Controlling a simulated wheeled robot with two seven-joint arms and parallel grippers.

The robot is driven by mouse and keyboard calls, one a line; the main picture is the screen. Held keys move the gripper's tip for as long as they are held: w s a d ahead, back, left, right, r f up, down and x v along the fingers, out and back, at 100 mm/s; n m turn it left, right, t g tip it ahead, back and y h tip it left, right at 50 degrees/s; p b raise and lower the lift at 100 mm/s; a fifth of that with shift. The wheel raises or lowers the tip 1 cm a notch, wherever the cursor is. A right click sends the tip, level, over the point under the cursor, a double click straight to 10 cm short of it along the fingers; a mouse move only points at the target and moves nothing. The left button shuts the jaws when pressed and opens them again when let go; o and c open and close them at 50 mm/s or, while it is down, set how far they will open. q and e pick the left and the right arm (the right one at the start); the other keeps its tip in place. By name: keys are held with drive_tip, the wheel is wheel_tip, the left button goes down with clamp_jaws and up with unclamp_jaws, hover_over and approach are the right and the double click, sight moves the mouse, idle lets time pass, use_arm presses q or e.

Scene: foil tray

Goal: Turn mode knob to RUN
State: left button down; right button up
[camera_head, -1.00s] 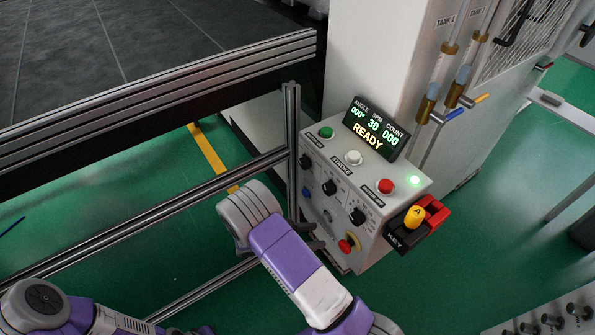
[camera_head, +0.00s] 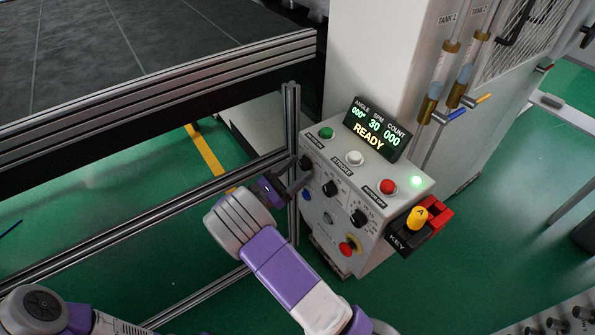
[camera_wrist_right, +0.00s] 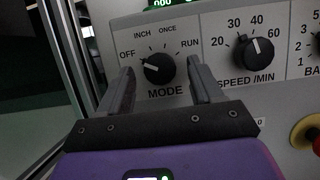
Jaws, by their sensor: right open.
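The black mode knob (camera_wrist_right: 158,68) is on the front of the grey control box (camera_head: 375,235). Its white mark points left, toward the OFF label; RUN is printed to its upper right. In the head view the mode knob (camera_head: 305,162) is the leftmost black knob. My right gripper (camera_wrist_right: 160,84) is open, with one finger to each side of the mode knob and nothing held. I cannot tell whether the fingers touch it. In the head view my right gripper (camera_head: 290,186) is at the box's left edge, partly hidden by my wrist. My left gripper is out of view.
The speed knob (camera_wrist_right: 257,51) sits close to the right finger. A red and yellow emergency button (camera_head: 349,246) and a yellow key switch (camera_head: 416,217) are farther right. A metal frame post (camera_head: 292,120) stands just left of the box. The display (camera_head: 376,129) reads READY.

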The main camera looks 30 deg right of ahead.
drive_tip(key=shift+d+r, duration=0.1)
drive_tip(key=shift+d, duration=0.15)
drive_tip(key=c, duration=1.1)
drive_tip(key=shift+o, duration=0.2)
